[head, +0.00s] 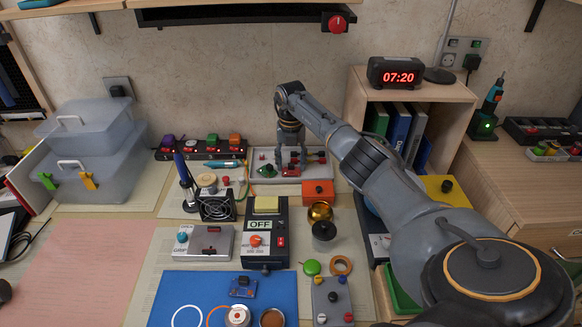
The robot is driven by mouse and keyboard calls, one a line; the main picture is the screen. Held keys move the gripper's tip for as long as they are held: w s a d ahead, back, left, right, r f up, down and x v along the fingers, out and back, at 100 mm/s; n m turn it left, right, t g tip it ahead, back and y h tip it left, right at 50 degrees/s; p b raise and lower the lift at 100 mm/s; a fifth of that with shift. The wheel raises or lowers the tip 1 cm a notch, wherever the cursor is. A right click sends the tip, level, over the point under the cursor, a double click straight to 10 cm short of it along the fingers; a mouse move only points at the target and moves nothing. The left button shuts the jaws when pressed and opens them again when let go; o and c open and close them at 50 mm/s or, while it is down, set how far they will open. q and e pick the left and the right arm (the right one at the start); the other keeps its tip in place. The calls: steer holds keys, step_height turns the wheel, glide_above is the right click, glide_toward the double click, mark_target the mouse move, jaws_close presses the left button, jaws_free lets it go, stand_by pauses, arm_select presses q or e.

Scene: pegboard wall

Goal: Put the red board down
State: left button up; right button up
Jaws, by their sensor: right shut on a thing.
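My right gripper (291,160) reaches down over the light grey tray (256,156) at the back of the table. It is shut on a small red board (290,172), which shows low at its fingertips. The board is at the level of the tray; whether it touches the tray floor I cannot tell. The fingers hide part of it. My left gripper is not in view.
A green piece (267,171) lies in the tray left of the gripper. An orange box (318,191) stands just in front. A black OFF box (263,237), fan (217,207) and blue mat (196,290) are nearer. A wooden shelf (357,100) stands right.

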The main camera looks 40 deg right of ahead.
mark_target(291, 164)
steer(key=shift+r, duration=0.15)
steer(key=o, duration=0.7)
steer(key=shift+f, duration=0.2)
step_height(291, 164, up, 12)
steer(key=p, duration=1)
steer(key=shift+r, duration=0.2)
